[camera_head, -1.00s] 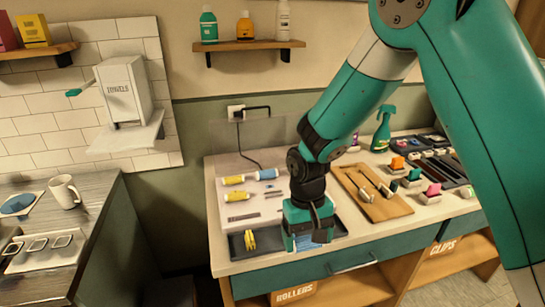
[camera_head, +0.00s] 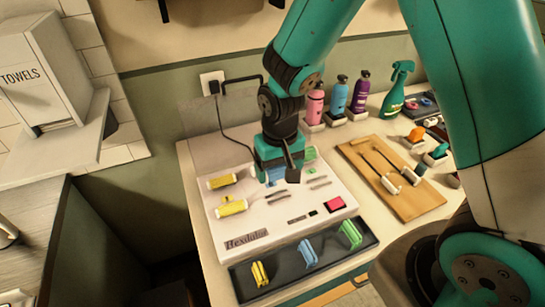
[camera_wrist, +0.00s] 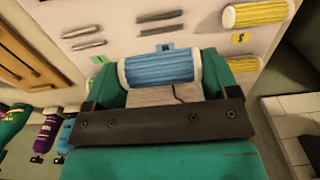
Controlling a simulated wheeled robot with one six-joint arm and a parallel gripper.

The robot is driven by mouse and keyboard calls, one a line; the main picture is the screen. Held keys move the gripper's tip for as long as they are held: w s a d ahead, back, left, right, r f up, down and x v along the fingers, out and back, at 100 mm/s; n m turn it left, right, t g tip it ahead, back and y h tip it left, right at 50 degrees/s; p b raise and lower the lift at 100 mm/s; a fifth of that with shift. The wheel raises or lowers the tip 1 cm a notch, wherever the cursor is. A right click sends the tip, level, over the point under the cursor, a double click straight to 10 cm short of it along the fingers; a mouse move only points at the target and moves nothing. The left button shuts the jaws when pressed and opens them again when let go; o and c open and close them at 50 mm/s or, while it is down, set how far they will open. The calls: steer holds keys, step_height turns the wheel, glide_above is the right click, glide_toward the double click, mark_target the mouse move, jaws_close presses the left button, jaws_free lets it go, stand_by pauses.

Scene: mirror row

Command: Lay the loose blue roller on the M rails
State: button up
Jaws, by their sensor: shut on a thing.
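My gripper (camera_head: 277,178) is shut on the blue roller (camera_wrist: 160,68), which shows ribbed blue with pale ends in the wrist view. It is over the white board (camera_head: 212,225). The M rails (camera_wrist: 161,22) are two short grey bars by a blue label (camera_wrist: 165,47), bare in the wrist view; they also show in the head view (camera_head: 277,197), just in front of my gripper. The roller appears behind these bars, on the wall side. Its height above the board is hard to tell. The head view mostly hides it behind my gripper.
Two yellow rollers (camera_head: 232,207) lie on the board's left, and grey bars (camera_head: 319,182) lie to the right. A dark tray (camera_head: 285,270) with yellow, blue and green pieces stands in front. Bottles (camera_head: 338,95) stand behind; a wooden board (camera_head: 405,200) lies right.

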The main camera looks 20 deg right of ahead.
steer(key=b, duration=0.4)
glide_above(278, 197)
steer(key=shift+f, duration=2.15)
steer(key=shift+f+b, duration=0.55)
steer(key=shift+f, duration=0.5)
steer(key=shift+f, duration=0.15)
steer(key=o, duration=0.8)
steer(key=shift+r+p, duration=3.2)
steer(key=shift+r, duration=0.35)
